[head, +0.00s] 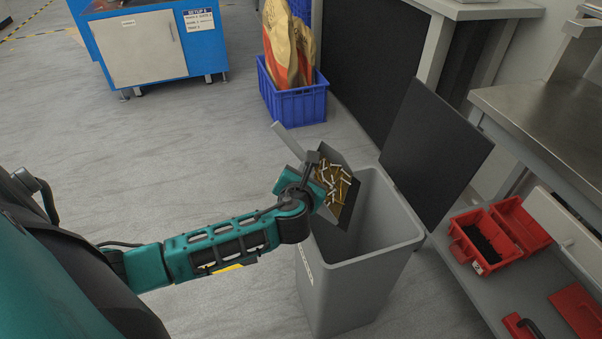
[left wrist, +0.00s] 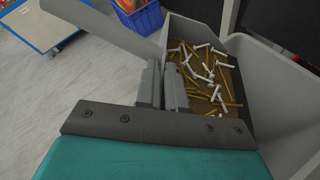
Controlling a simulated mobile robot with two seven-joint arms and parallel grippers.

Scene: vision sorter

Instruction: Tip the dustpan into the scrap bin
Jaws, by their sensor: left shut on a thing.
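My left gripper (head: 312,160) is shut on the dustpan (head: 346,213), a dark grey pan with a light grey handle (head: 287,137). The dustpan also shows in the left wrist view (left wrist: 240,125), beside the shut fingers (left wrist: 163,85). Several brass-coloured and white screw-like scraps (head: 334,182) lie in the pan; they also show in the left wrist view (left wrist: 208,75). The pan is over the left side of the grey scrap bin (head: 390,245) and looks tilted. The bin's dark lid (head: 432,155) stands open. The visible part of the bin's inside looks empty. My right gripper is not in view.
A steel bench (head: 555,110) stands right of the bin, with red trays (head: 488,240) on its lower shelf. A blue crate (head: 297,105) holding a sack (head: 288,45) stands behind.

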